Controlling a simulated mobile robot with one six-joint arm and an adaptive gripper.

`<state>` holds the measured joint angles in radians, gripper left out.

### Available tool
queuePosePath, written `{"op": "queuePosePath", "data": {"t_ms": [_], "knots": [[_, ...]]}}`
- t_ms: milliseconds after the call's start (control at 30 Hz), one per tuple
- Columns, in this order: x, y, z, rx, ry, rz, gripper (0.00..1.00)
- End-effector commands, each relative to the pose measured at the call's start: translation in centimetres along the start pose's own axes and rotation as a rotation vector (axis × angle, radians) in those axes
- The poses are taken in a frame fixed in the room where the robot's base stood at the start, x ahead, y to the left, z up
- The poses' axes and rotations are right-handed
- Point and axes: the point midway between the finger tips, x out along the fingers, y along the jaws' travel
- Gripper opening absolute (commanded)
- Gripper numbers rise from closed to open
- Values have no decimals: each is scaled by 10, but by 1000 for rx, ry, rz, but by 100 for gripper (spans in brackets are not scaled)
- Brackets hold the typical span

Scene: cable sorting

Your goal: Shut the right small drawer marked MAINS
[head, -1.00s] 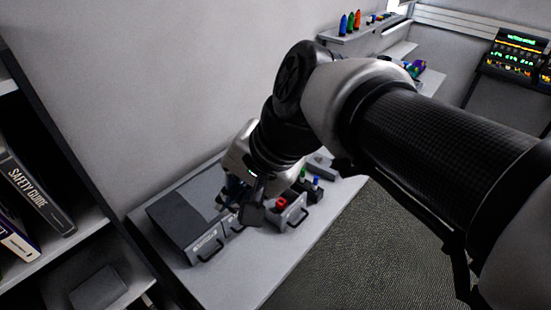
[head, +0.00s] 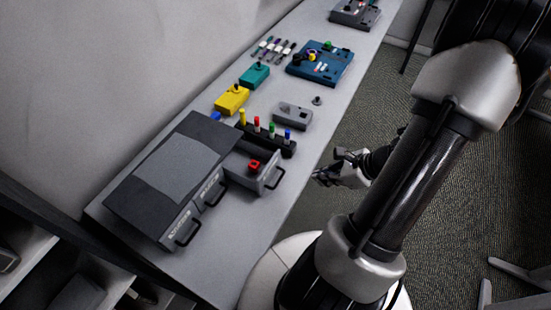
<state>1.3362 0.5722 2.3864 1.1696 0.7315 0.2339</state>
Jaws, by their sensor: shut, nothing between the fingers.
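A dark grey drawer unit (head: 135,190) stands on the bench in the head view, with small handled drawers along its front. The right small drawer (head: 268,180) is pulled out, and a red object (head: 254,166) lies in it. Its label is too small or hidden to read. The middle drawer (head: 212,188) and left drawer (head: 178,226) look shut. My gripper (head: 318,177) is shut and empty, to the right of the open drawer's handle and apart from it, near or past the bench's front edge.
A black rack of coloured pegs (head: 278,147) stands close behind the open drawer. A grey box (head: 293,115), yellow box (head: 232,100), teal box (head: 255,76) and blue board (head: 320,64) lie farther along the bench (head: 225,262). Open floor lies right of the bench.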

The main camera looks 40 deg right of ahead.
Motion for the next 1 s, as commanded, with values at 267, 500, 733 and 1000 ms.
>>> {"op": "queuePosePath", "data": {"t_ms": [267, 500, 733, 1000], "knots": [[21, 4, -16, 54, -1, -9, 0], [72, 4, -17, 51, -1, -6, 0], [113, 2, -8, 46, -1, -8, 0], [131, 0, 9, 49, -1, -11, 0]]}}
